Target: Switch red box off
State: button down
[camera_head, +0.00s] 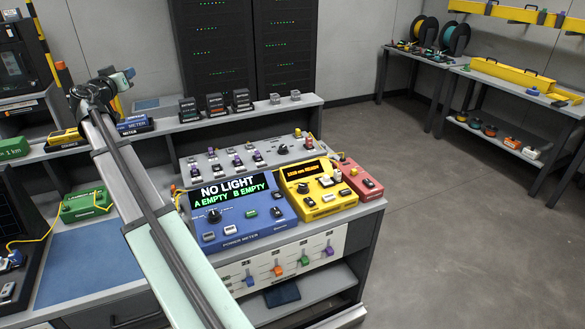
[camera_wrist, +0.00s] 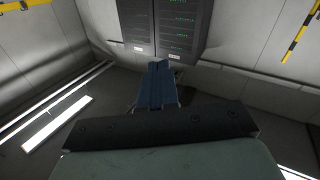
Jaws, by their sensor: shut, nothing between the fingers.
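The red box (camera_head: 357,183) sits at the right end of the bench, just right of the yellow box, which hides part of its left side. It has dark buttons or switches on its sloped top; their positions are too small to tell. My gripper (camera_head: 130,72) is up at the upper left in the head view, far from the red box and above the back shelf. In the wrist view my gripper (camera_wrist: 157,68) is shut and empty, with its blue fingers together. The red box does not show in the wrist view.
A yellow box (camera_head: 318,190) and a blue power meter (camera_head: 240,215) reading "NO LIGHT, A EMPTY, B EMPTY" stand left of the red box. A grey switch panel (camera_head: 235,165) lies behind them. My arm crosses the bench's left part. Open floor (camera_head: 450,230) lies to the right.

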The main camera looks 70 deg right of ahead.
jog(key=s+d+f+m+g+y, duration=0.2)
jog(key=s+d+f+m+g, duration=0.15)
jog(key=s+d, duration=0.6)
jog(key=s+d+f+m+g+y, duration=0.2)
jog(key=s+d+f, duration=0.4)
jog(key=s, duration=0.7)
jog(key=s+d+f+m+g+y, duration=0.2)
jog(key=s+d+f+m+g, duration=0.15)
jog(key=s+d, duration=0.65)
jog(key=s+f+m+y, duration=0.2)
jog(key=s+f+y, duration=0.2)
jog(key=s, duration=1.4)
jog(key=s+f+m+t+y, duration=0.1)
jog(key=s+f+m+y, duration=0.2)
jog(key=s, duration=1.6)
notch_tip(320, 180, down, 4)
jog(key=shift+d+r+y, duration=0.15)
jog(key=shift+y, duration=0.85)
send_over(367, 179)
jog(key=a, duration=0.1)
jog(key=f, duration=1.2)
jog(key=shift+w, duration=0.3)
jog(key=shift+f, duration=0.85)
